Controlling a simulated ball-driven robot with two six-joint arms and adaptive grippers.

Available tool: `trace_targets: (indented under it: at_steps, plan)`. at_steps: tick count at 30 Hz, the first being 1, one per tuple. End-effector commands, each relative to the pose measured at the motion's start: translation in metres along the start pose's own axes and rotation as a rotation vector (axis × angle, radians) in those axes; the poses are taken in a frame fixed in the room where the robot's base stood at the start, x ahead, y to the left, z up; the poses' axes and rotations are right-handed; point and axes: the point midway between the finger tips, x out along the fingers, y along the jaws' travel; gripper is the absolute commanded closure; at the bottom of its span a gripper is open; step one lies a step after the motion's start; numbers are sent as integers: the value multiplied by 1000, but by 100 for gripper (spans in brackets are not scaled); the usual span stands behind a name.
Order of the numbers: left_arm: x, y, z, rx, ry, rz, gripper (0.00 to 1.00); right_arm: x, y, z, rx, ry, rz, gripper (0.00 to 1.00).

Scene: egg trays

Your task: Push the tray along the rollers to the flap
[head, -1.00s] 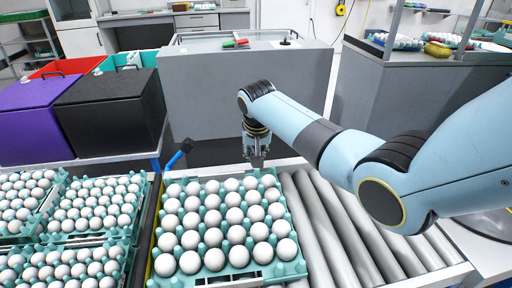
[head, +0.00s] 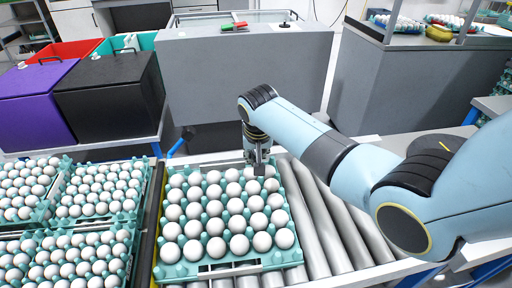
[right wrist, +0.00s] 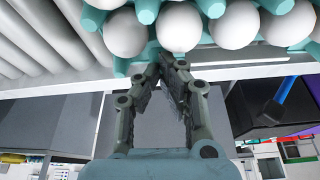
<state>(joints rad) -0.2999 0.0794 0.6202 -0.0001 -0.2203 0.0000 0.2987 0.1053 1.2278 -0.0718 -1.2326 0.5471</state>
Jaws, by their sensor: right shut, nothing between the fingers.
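The teal tray (head: 232,269), filled with white eggs, lies flat on the grey rollers (head: 340,235) in the head view. My right gripper (head: 259,172) is shut and empty, pointing down at the tray's far edge, right of its middle. In the right wrist view the closed fingertips (right wrist: 172,58) are beside the tray's teal edge (right wrist: 125,66), close to the eggs; I cannot tell if they touch it. My left gripper is out of view. I cannot make out a flap for certain.
Other full egg trays (head: 130,215) stand left of the rollers, behind a dark rail. A black bin (head: 110,100) and a purple bin (head: 38,105) stand beyond. A large grey cabinet (head: 245,75) stands past the rollers' far end. Bare rollers lie to the tray's right.

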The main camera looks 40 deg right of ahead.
Motion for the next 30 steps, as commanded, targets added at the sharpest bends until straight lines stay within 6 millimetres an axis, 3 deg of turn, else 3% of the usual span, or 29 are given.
trace_targets:
  at_steps: [1, 14, 17, 30]
  plan:
    - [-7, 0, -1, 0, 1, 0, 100, -4, 0, 2, 0, -1, -1, 100]
    - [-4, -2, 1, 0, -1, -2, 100, -6, 0, 2, 0, 2, -1, 100]
    - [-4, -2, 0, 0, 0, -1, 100, -17, 0, 2, 0, 3, -2, 100]
    - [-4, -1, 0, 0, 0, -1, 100, -106, -1, 2, 0, 2, -2, 100]
